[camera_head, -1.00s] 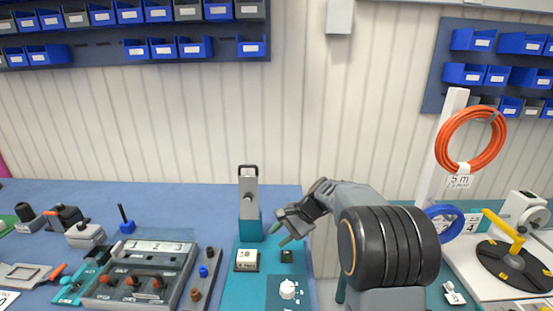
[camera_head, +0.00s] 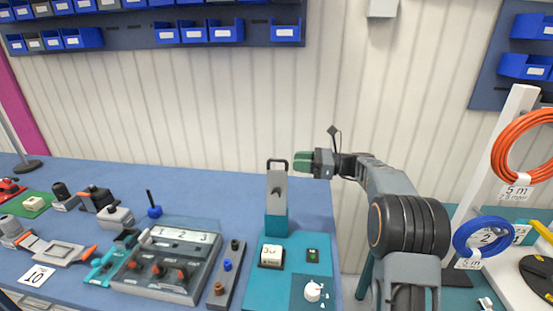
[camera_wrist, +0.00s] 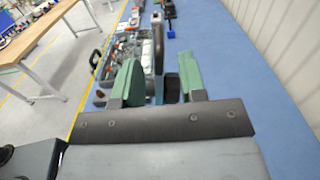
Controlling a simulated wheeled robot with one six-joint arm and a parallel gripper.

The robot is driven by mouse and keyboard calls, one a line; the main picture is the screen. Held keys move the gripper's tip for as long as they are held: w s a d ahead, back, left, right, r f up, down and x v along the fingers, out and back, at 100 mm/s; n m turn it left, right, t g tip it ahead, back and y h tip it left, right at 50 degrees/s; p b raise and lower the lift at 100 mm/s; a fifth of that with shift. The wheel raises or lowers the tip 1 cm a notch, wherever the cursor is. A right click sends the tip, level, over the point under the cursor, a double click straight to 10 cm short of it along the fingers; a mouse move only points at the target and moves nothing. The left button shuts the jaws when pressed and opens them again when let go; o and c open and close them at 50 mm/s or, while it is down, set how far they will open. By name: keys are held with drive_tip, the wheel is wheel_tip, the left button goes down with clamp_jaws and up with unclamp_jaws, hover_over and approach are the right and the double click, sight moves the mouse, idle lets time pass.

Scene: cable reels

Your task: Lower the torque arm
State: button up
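A grey upright arm (camera_head: 278,188) with a black loop handle at its top stands on a teal block (camera_head: 277,222) at the back of the teal station. I take it as the torque arm; it is raised upright. My gripper (camera_head: 303,161) is just to the right of its top in the head view, with green fingertips pointing left. In the wrist view my gripper (camera_wrist: 158,80) is open. A dark upright piece shows between the fingers, but I cannot tell how far beyond them it is. No contact with the arm is clear.
The teal station's plate (camera_head: 325,258) carries a white display block (camera_head: 271,256), a small black switch (camera_head: 313,255) and a white knob (camera_head: 313,291). A grey control box (camera_head: 168,262) stands to its left. Orange (camera_head: 525,140) and blue (camera_head: 482,237) cable coils hang at right.

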sight(278, 160)
drive_tip(key=shift+w+a+p, duration=0.2)
drive_tip(key=shift+a, duration=0.95)
drive_tip(key=shift+w+a+p, duration=0.15)
drive_tip(key=shift+w+a, duration=0.1)
drive_tip(key=shift+a, duration=0.9)
drive_tip(key=shift+w+a+p, duration=0.2)
drive_tip(key=shift+a, duration=0.95)
drive_tip(key=shift+c, duration=0.2)
clamp_jaws()
